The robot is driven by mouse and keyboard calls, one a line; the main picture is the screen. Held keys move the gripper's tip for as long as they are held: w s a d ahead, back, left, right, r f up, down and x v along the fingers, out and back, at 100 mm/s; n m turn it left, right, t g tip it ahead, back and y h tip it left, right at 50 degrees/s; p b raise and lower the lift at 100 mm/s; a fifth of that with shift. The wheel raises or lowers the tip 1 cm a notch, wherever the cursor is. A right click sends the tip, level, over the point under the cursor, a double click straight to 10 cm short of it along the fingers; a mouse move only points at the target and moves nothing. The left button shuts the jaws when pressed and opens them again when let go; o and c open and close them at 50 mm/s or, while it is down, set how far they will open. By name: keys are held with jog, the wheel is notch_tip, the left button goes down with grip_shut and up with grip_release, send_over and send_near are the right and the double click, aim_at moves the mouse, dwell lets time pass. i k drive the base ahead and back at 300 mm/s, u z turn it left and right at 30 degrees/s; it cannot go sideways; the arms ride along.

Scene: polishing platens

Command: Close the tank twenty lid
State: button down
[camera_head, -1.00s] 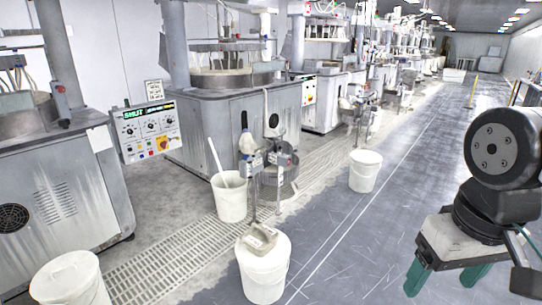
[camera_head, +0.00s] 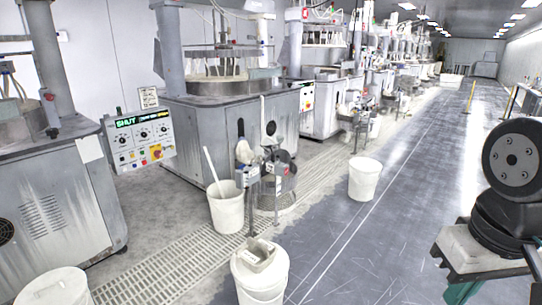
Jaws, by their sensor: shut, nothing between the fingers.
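I cannot make out a label for tank twenty in the camera view, so I cannot tell which vessel it is or how its lid stands. A white bucket with a lid on (camera_head: 52,287) is at the bottom left, cut by the frame. Another white bucket (camera_head: 262,285) stands at bottom centre with a small grey-white container (camera_head: 258,254) on top. My gripper (camera_head: 490,292) is at the lower right, with teal fingers, shut and holding nothing. Its fingertips are partly cut off by the bottom edge. It is over the floor, well apart from the buckets.
A polishing machine (camera_head: 215,130) with a control panel (camera_head: 143,139) stands at left centre. The grey aisle (camera_head: 430,160) is clear; yellow posts (camera_head: 469,97) stand farther back.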

aim_at(285, 157)
jog(key=z, duration=0.35)
jog(key=i, duration=4.15)
jog(key=u, duration=0.55)
jog(key=i, duration=1.15)
jog(key=u, duration=0.25)
